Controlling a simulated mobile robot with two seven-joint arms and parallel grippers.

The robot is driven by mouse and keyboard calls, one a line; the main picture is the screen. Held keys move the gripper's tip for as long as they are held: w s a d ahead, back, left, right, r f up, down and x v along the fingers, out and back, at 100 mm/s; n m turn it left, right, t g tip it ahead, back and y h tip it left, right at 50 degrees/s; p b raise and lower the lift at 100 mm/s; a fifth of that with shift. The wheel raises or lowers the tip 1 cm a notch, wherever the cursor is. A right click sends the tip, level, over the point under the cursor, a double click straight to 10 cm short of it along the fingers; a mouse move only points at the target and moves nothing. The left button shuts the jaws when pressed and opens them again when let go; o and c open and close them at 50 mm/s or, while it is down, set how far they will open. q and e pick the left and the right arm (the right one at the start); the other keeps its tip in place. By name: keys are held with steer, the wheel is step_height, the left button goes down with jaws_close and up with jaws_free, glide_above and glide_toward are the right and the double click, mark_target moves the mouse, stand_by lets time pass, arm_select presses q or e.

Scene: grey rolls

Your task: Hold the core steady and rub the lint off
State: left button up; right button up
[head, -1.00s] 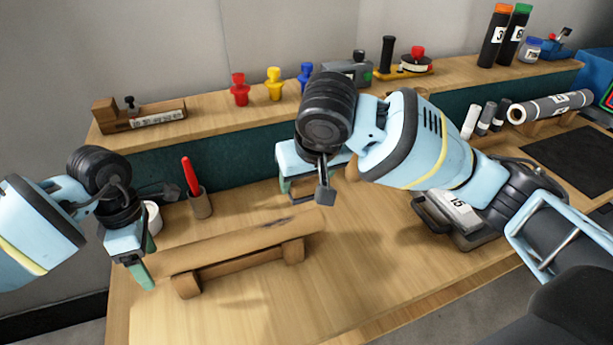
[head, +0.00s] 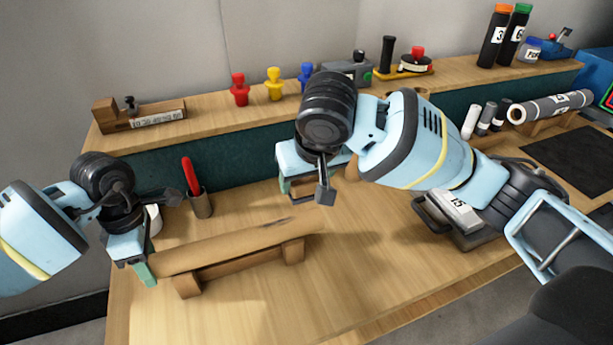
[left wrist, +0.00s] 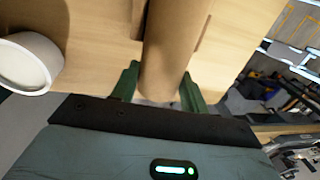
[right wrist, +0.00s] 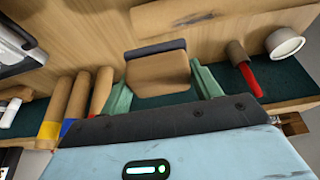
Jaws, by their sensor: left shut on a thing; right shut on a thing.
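The core (head: 225,243), a brown cardboard tube, lies across a wooden cradle (head: 240,265). A dark patch, apparently the lint, marks its upper side near the right end (head: 275,223). My left gripper (head: 147,262) is shut on the core's left end; the left wrist view shows the tube (left wrist: 172,50) between its green fingers (left wrist: 160,88). My right gripper (head: 300,188) is above and behind the core's right end. It is shut on a brown block with a dark edge strip, clear in the right wrist view (right wrist: 158,76). The block is apart from the core.
A cup with a red marker (head: 200,204) and a white roll (head: 153,219) stand behind the core's left half. A labelled grey device (head: 455,215) sits to the right. A raised shelf (head: 210,112) runs along the back. The bench front is clear.

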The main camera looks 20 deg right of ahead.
stand_by(0.4)
steer(key=a+n+y, duration=0.1)
steer(key=n, duration=0.1)
steer(key=shift+w+a+n, duration=0.1)
steer(key=shift+a+n, duration=0.2)
steer(key=shift+a, duration=0.05)
steer(key=a+r+n+g+y, duration=0.2)
steer(key=a+n, duration=0.8)
steer(key=n, duration=0.5)
steer(key=g+y, duration=0.1)
steer(key=g, duration=0.1)
steer(key=shift+g+y, duration=0.3)
